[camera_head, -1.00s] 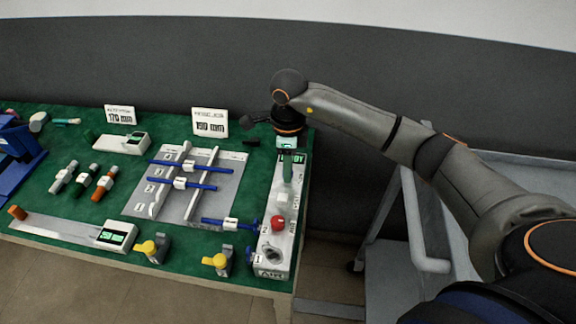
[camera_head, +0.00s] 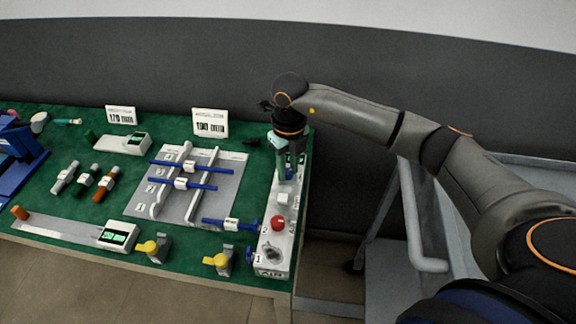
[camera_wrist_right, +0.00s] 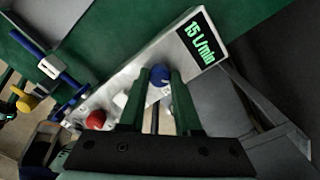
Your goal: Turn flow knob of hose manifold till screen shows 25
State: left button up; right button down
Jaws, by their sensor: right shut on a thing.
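The hose manifold (camera_head: 273,262) is a long pale box at the right end of the bench; its body also shows in the right wrist view (camera_wrist_right: 178,62). The blue flow knob (camera_wrist_right: 159,73) sits beside the screen. My right gripper (camera_head: 288,178) points down over the manifold, its green fingers shut on the blue knob, one on each side in the right wrist view. My left gripper is not in view.
The manifold also carries a white block (camera_head: 284,199) and a red knob (camera_head: 277,223). A blue rod with a white label (camera_head: 231,224) lies just left of it. Yellow-handled valves (camera_head: 217,260) stand at the front edge. A grey cart (camera_head: 385,265) is at right.

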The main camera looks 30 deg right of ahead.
aim_at(289, 171)
jog(key=shift+m, duration=0.6)
jog(key=c, duration=0.6)
grip_release()
notch_tip(289, 171, up, 13)
jog(key=shift+f, duration=0.2)
jog(key=shift+d+f, duration=0.1)
dwell(0.4)
